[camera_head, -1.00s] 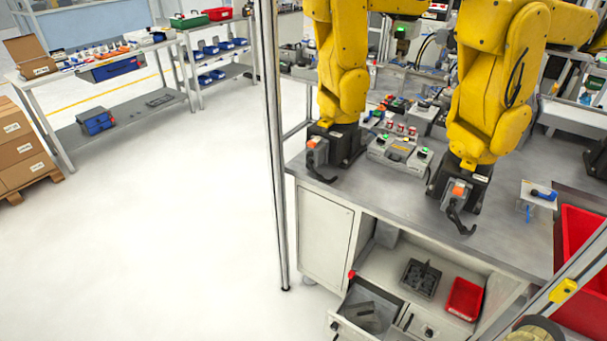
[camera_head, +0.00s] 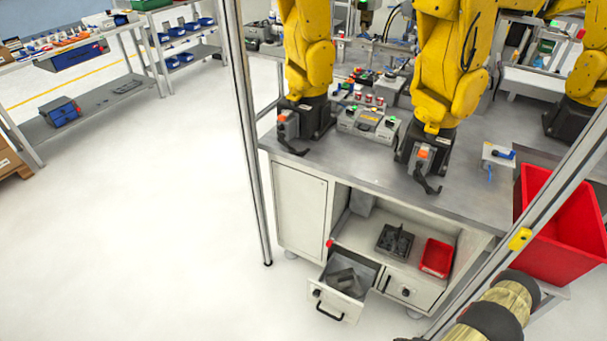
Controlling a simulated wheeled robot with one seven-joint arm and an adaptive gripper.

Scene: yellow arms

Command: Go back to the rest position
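My gripper is not in view. Part of my own arm, with dark and brass-coloured links, shows at the lower right of the head view. The rest of my arm is outside the picture, so I cannot see whether the gripper holds anything.
A grey workbench (camera_head: 465,195) carries yellow robot arms (camera_head: 447,75). An open drawer (camera_head: 345,290) juts out below it. A metal post (camera_head: 248,140) stands left of the bench. A large red bin (camera_head: 565,235) is at right. White floor (camera_head: 130,240) is clear at left.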

